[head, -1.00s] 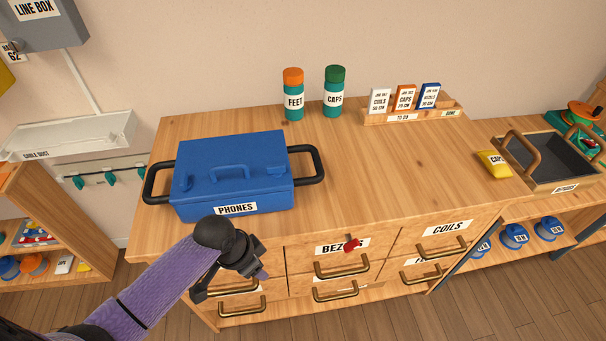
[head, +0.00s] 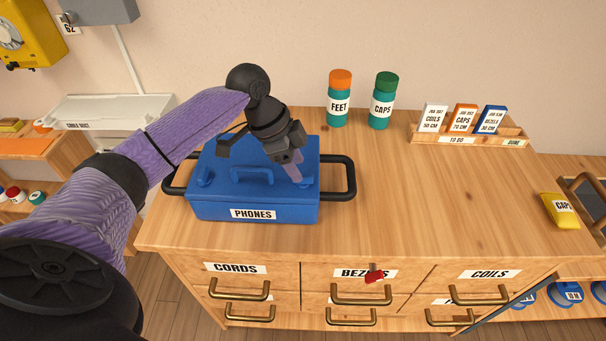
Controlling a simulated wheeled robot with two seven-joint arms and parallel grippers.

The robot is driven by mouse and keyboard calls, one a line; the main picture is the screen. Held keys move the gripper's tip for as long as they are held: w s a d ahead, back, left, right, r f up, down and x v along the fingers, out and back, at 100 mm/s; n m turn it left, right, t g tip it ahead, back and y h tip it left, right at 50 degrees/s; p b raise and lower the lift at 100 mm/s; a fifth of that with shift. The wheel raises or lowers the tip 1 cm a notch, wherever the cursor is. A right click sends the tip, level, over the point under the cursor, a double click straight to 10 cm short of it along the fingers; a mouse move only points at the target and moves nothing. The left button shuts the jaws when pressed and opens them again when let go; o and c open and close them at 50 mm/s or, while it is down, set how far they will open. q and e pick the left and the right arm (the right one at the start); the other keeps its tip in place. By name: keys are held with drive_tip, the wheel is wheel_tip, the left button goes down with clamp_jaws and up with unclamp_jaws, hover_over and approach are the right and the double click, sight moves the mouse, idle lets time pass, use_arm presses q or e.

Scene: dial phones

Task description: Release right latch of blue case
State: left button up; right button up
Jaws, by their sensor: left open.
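The blue case (head: 215,203) labelled PHONES stands shut on the wooden cabinet top, with a black handle at each side. Its left latch (head: 205,178) shows as a small blue tab on the lid. The right latch (head: 306,183) is at the lid's right side, partly hidden by my gripper. My left gripper (head: 297,178) is open and points down over the right part of the lid, at the right latch. Whether its fingers touch the latch I cannot tell. My right gripper is not in view.
The FEET bottle (head: 339,107) and CAPS bottle (head: 383,110) stand behind the case to the right. A card rack (head: 470,140) sits at the back right. A yellow CAPS packet (head: 561,211) lies farther right. The cabinet top right of the case is clear.

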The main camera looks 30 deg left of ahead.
use_arm(q)
drive_tip(key=x, duration=0.2)
drive_tip(key=shift+d+f+b, duration=0.15)
drive_tip(key=shift+f+b, duration=0.1)
drive_tip(key=shift+b, duration=0.05)
clamp_jaws()
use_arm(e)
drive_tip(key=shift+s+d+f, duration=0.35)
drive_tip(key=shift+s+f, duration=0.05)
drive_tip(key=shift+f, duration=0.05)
